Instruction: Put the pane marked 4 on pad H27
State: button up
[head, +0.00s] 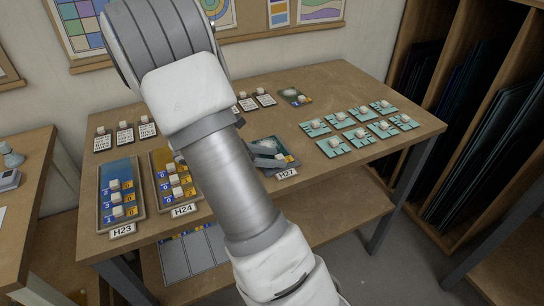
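Pad H27 (291,165) is a dark tray near the front edge of the table, right of my arm, with its label below it. A pale shape and a small light knob show over it, partly hidden. Grey parts that look like the end of my gripper (267,154) reach out from behind my arm, over or at this pad. Whether they hold anything is unclear. Teal panes (331,147) with light knobs stand in two rows on the right. Their marks are too small to read, so I cannot tell which pane is marked 4.
Left of my arm are tray H23 (104,208) and tray H24 (155,163), with blue and yellow knobbed pieces. A single pane (295,97) lies at the back. Racks (492,100) stand at the right.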

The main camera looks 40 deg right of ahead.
jog(key=shift+r, duration=0.2)
jog(key=p+v, duration=0.2)
jog(key=v, duration=1)
jog(key=shift+f, duration=0.1)
jog(key=s+a+r+m+t+y, duration=0.8)
jog(key=s+a+r+m+y, duration=0.3)
jog(key=s+m, duration=0.4)
jog(key=shift+s+a+r+y, duration=0.4)
jog(key=shift+s+a+r, duration=0.25)
jog(key=shift+a, duration=0.55)
jog(key=shift+r, duration=0.1)
notch_tip(320, 180, up, 4)
jog(key=p, duration=0.4)
